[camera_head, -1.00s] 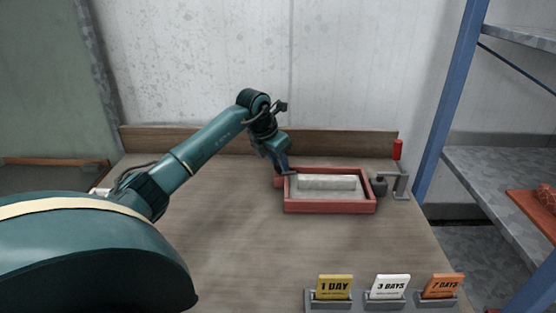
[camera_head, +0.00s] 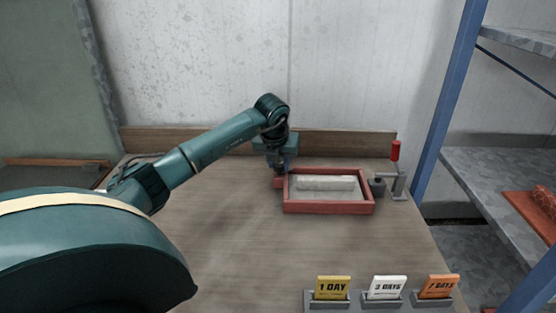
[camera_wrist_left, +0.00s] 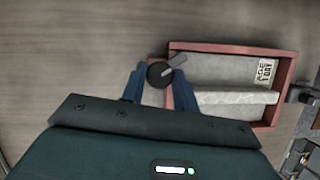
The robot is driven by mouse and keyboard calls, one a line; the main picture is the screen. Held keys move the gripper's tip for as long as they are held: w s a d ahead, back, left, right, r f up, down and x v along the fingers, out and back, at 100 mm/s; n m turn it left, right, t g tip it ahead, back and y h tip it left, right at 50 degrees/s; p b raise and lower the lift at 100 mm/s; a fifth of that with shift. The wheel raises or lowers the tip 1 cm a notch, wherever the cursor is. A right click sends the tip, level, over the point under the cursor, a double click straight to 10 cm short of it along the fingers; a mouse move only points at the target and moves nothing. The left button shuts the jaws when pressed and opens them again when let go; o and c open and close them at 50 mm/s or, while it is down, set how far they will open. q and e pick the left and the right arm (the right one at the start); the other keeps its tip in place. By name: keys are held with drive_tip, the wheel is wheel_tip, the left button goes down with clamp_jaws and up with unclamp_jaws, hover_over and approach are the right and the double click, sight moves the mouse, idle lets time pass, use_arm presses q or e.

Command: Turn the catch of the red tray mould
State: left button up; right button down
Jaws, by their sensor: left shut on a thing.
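The red tray mould (camera_head: 330,208) lies on the wooden bench, with a pale grey slab and a raised bar inside it. It also shows in the left wrist view (camera_wrist_left: 225,47), with a label reading 1 DAY in it. The catch (camera_wrist_left: 175,62), a dark round knob with a grey lever, is at the mould's left end. My left gripper (camera_head: 281,170) is at that end, pointing down. In the left wrist view my left gripper (camera_wrist_left: 160,78) has its blue fingers on both sides of the knob, shut on it. My right gripper is not in view.
A clamp with a red handle (camera_head: 395,151) stands at the mould's right end. Yellow, white and orange day cards (camera_head: 387,287) stand in holders at the front. A blue-posted shelf (camera_head: 485,165) is on the right. The bench middle is clear.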

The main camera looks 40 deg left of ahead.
use_arm(q)
drive_tip(key=n+y, duration=0.1)
drive_tip(key=n, duration=0.1)
drive_tip(key=n+g, duration=0.1)
drive_tip(key=n, duration=0.2)
drive_tip(key=shift+w+d+n+y, duration=0.15)
drive_tip(key=shift+n+y, duration=0.15)
drive_tip(key=shift+y, duration=0.1)
drive_tip(key=n+g, duration=0.1)
drive_tip(key=n, duration=0.1)
drive_tip(key=n+g, duration=0.1)
drive_tip(key=n, duration=0.2)
drive_tip(key=shift+w+y, duration=0.1)
drive_tip(key=shift+y, duration=0.2)
drive_tip(key=shift+n, duration=0.3)
drive_tip(key=o, duration=1)
drive_tip(key=shift+c, duration=0.2)
drive_tip(key=shift+r, duration=0.1)
